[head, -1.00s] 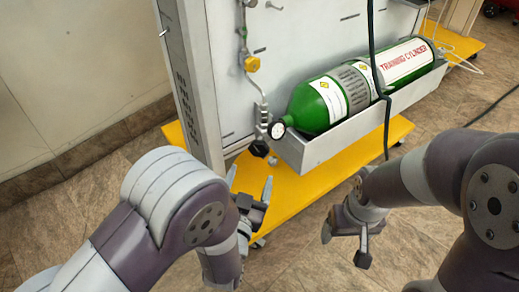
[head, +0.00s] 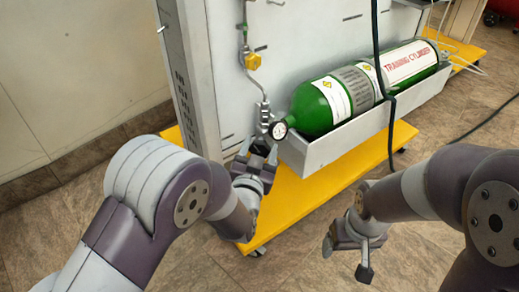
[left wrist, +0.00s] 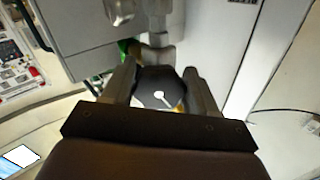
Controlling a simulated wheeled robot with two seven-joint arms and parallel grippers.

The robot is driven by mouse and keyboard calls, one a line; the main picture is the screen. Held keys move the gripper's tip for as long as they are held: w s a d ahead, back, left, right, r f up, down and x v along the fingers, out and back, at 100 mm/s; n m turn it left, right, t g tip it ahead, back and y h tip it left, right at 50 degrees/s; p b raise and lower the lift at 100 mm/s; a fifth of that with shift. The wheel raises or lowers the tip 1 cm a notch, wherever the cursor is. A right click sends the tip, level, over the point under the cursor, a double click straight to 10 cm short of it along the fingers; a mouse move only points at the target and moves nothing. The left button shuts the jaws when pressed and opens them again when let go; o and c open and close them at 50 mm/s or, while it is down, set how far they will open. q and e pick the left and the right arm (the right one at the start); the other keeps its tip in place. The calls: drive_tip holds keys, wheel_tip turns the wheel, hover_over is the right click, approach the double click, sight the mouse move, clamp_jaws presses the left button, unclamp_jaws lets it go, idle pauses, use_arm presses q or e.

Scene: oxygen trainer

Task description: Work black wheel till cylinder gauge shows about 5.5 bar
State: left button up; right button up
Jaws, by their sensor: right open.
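The black wheel (left wrist: 148,92) is between the two fingers of my left gripper (left wrist: 162,92) in the left wrist view. The fingers lie on either side of its rim; I cannot tell whether they press on it. In the head view my left gripper (head: 259,152) is at the wheel, below the metal pipe, and largely hides it. The cylinder gauge (head: 279,130) is a small white dial at the neck of the green cylinder (head: 318,108); its reading is too small to make out. My right gripper (head: 348,256) is open and empty, low over the floor.
The cylinder lies in a grey tray (head: 345,135) on a yellow wheeled base (head: 300,195). A yellow fitting (head: 253,61) sits on the pipe above. A dark hose (head: 391,130) hangs in front of the tray. A grey post stands left of the wheel.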

use_arm(q)
drive_tip(key=shift+r+m+p, duration=0.15)
drive_tip(key=shift+m+p, duration=1.15)
drive_tip(key=shift+p, duration=0.05)
drive_tip(key=shift+a+m+p, duration=0.1)
drive_tip(key=shift+m+p, duration=1.2)
drive_tip(key=shift+m, duration=0.5)
use_arm(e)
drive_tip(key=shift+r, duration=2.65)
use_arm(q)
drive_tip(key=o, duration=1)
drive_tip(key=shift+c, duration=0.2)
